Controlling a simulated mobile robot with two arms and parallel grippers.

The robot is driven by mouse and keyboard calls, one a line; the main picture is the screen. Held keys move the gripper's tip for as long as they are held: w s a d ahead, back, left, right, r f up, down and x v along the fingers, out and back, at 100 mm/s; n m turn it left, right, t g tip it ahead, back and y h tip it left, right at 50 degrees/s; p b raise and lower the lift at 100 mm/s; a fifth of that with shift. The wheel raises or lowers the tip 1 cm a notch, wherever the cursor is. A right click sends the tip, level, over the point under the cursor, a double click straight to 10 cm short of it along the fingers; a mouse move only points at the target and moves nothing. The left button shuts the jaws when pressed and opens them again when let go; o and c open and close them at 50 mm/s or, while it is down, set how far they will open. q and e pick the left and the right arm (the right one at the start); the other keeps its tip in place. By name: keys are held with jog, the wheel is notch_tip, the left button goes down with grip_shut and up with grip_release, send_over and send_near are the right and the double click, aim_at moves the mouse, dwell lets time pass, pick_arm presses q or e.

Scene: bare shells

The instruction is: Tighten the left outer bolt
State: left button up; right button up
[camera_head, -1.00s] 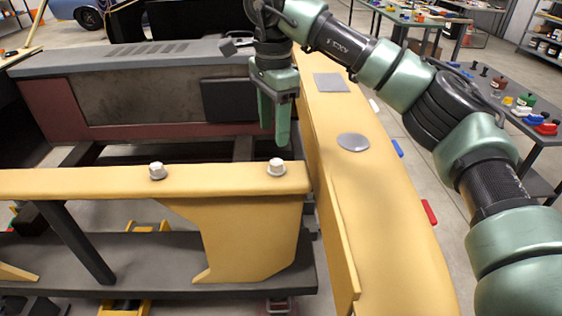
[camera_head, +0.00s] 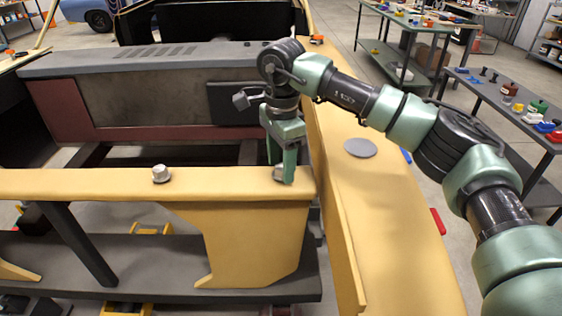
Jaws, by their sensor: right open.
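Two silver bolts stand on the yellow crossbar (camera_head: 90,185) of a bare car shell. One bolt (camera_head: 161,174) is left of the picture's middle and fully in view. The other bolt (camera_head: 279,174) is near the bar's right end. I cannot tell from the picture which one is named the left outer bolt. My right gripper (camera_head: 281,170) points down at the right-end bolt with its green fingers open around or just beside it. The fingers partly hide this bolt, and contact cannot be made out. My left gripper is not in view.
A yellow fender (camera_head: 385,230) with a grey disc (camera_head: 360,148) runs along the right of the bar. The engine bay behind the bar is open, with a grey panel (camera_head: 150,105) beyond. Tables with small items stand at the right.

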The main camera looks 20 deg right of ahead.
jog(key=shift+c, duration=0.3)
grip_shut()
